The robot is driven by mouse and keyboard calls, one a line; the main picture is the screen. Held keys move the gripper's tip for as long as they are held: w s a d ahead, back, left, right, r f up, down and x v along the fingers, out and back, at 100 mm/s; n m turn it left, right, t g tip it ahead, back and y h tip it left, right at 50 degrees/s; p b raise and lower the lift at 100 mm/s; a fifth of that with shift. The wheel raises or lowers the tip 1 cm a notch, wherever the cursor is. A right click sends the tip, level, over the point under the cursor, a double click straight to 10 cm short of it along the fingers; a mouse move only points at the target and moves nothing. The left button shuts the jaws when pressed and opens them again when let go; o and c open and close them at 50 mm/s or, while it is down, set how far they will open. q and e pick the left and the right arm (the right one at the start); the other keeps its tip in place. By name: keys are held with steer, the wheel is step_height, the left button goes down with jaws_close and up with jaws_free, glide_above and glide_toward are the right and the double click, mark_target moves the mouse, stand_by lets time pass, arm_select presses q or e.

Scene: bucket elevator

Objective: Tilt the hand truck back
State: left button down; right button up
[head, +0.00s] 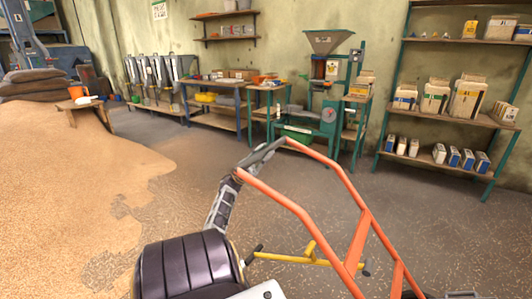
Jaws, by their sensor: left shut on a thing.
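The orange hand truck (356,238) stands in the lower middle of the head view, its two rails running from the lower right up to a dark handle bar (268,152) at the top. My left gripper (240,174) is at the left end of that handle bar and is shut on it. The truck's lower end is cut off by the bottom edge, so its plate and wheels cannot be made out. A yellow bar (297,259) with dark ends shows behind the orange rails. My right gripper is not in view.
A large grain heap (60,180) covers the left floor. Work tables (212,115) and a green machine with a hopper (327,42) stand along the back wall. A shelf rack (450,115) with boxes stands at right. The floor (440,215) right of the truck is clear.

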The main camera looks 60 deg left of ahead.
arm_select(q)
steer(key=shift+s+a+f+n+t+y, duration=0.2)
steer(key=shift+a+f+n+t+y, duration=0.15)
steer(key=shift+f+n+y, duration=0.2)
steer(key=c, duration=1.5)
jaws_free()
steer(key=shift+f, duration=0.1)
steer(key=o, duration=0.3)
steer(key=shift+s+a+f, duration=0.15)
steer(key=shift+s+a, duration=0.1)
steer(key=shift+a, duration=0.1)
steer(key=shift+o, duration=0.2)
steer(key=shift+w+d+r, duration=0.15)
steer(key=shift+d+r, duration=0.05)
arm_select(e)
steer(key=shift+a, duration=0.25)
arm_select(q)
steer(key=shift+f, duration=0.1)
steer(key=v, duration=1.2)
